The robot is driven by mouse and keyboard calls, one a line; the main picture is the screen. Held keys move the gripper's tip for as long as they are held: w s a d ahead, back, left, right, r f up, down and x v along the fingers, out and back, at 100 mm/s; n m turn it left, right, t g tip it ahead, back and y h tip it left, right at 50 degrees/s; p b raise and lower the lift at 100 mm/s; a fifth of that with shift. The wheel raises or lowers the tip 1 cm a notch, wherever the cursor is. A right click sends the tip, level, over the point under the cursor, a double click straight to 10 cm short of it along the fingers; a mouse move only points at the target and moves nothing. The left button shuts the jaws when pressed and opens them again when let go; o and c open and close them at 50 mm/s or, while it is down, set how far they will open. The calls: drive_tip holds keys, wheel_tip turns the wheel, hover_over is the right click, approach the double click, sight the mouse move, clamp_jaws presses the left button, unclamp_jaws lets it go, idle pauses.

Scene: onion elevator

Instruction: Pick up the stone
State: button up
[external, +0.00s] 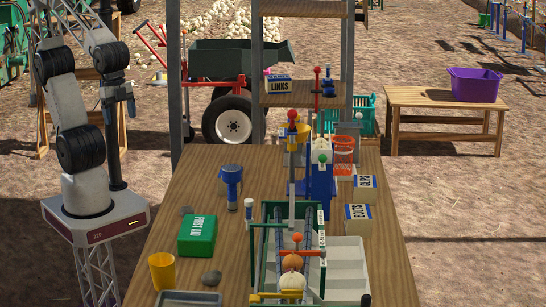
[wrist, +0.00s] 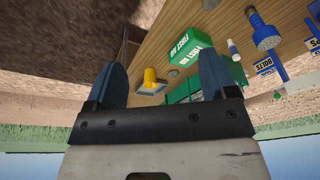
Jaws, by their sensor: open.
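A grey stone (external: 211,278) lies on the wooden table near its front left, between the yellow cup and the green lattice-sided device. It also shows small in the wrist view (wrist: 173,73), in the gap between my fingers but well beyond them. A second small grey, stone-like lump (external: 187,210) lies farther back, behind the green first aid box. My gripper (external: 131,106) is raised at the left, off the table and far from both stones. In the wrist view its two blue fingers (wrist: 160,60) are spread wide with nothing between them.
The first aid box (external: 197,235), yellow cup (external: 162,271) and a grey tray (external: 188,298) surround the near stone. A blue lamp-like object (external: 230,182) stands behind. The green-framed device (external: 262,250) fills the table's middle. A shelf post (external: 174,80) rises between my gripper and the cart.

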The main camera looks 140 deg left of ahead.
drive_tip(key=w+a+f+m+g, duration=0.1)
drive_tip(key=w+a+f+m, duration=0.45)
drive_tip(key=w+f, duration=0.45)
drive_tip(key=m+g, duration=0.1)
drive_tip(key=m, duration=0.4)
hover_over(186, 207)
wheel_tip(186, 207, down, 12)
drive_tip(key=shift+d+f, duration=0.1)
drive_tip(key=shift+f, duration=1.25)
drive_tip(key=shift+f, duration=0.1)
drive_tip(key=shift+s+f, duration=0.1)
drive_tip(key=shift+f, duration=2.4)
drive_tip(key=c, duration=1.1)
